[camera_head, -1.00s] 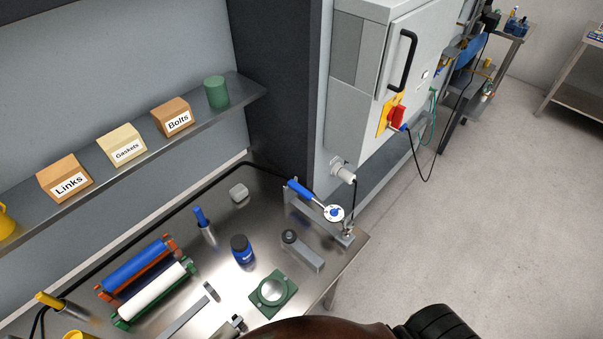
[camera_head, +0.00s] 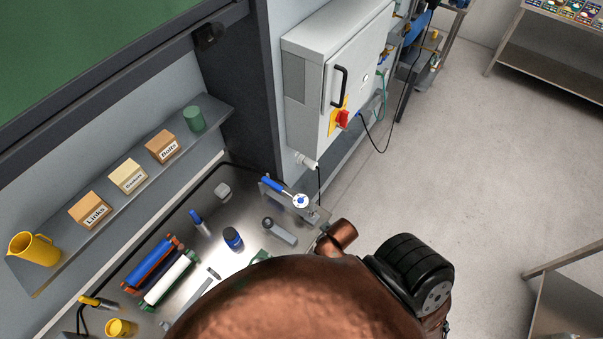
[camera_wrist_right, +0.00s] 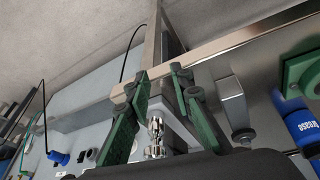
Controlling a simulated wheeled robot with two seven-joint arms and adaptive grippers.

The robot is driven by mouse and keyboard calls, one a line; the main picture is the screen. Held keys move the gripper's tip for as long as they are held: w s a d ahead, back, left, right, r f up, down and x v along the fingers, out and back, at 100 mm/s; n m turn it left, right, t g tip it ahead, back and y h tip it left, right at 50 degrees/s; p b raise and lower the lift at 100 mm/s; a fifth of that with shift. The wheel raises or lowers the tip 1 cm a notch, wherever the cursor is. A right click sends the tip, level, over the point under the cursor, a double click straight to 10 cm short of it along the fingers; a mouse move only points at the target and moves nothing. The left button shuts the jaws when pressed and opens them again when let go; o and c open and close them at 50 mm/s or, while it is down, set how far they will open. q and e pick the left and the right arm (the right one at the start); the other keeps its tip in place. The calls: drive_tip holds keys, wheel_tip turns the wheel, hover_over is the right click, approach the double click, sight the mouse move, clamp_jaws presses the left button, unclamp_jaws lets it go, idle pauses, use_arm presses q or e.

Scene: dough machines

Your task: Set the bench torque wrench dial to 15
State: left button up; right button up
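The torque wrench (camera_head: 273,186) has a blue handle and a round white dial (camera_head: 301,201) with a blue centre. It sits on a stand at the bench's right end in the head view. The number at the dial's pointer is too small to read. In the right wrist view, my right gripper (camera_wrist_right: 160,86) has two green fingers with dark pads, apart, and I see nothing held between them. I cannot pick out the dial there. My copper-coloured arm fills the bottom of the head view and hides the gripper. My left gripper is not in view.
On the bench (camera_head: 240,206) stand a blue grease bottle (camera_head: 233,240), a grey block with a knob (camera_head: 280,231), and blue and white rollers. A shelf (camera_head: 220,107) holds labelled boxes. A grey cabinet (camera_head: 318,80) with a red switch stands behind the wrench.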

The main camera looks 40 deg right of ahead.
drive_tip(key=w+d+r+n+t+h+p, duration=0.15)
drive_tip(key=w+r+t, duration=0.35)
drive_tip(key=w+r, duration=0.7)
drive_tip(key=w+d+r+t+h, duration=0.1)
drive_tip(key=w+d+r+t, duration=0.3)
drive_tip(key=w+r, duration=0.7)
drive_tip(key=w+a+r+n+t+y, duration=0.4)
drive_tip(key=a+r+n+t+y, duration=0.3)
drive_tip(key=a+r, duration=0.75)
drive_tip(key=s+a+r+n+g+y+p, duration=0.1)
drive_tip(key=a+r+n+g+y, duration=0.1)
drive_tip(key=a+n+g+y, duration=0.45)
drive_tip(key=s+a+f+n+g+y, duration=0.2)
drive_tip(key=a+f+n+y, duration=0.15)
drive_tip(key=a, duration=0.25)
use_arm(q)
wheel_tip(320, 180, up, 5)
drive_tip(key=p, duration=0.2)
use_arm(e)
drive_tip(key=g+h, duration=1.1)
drive_tip(key=h, duration=0.3)
approach(301, 198)
drive_tip(key=shift+n+y, duration=0.25)
drive_tip(key=shift+d+f+b, duration=0.15)
drive_tip(key=shift+f+b, duration=3.15)
drive_tip(key=shift+f, duration=0.7)
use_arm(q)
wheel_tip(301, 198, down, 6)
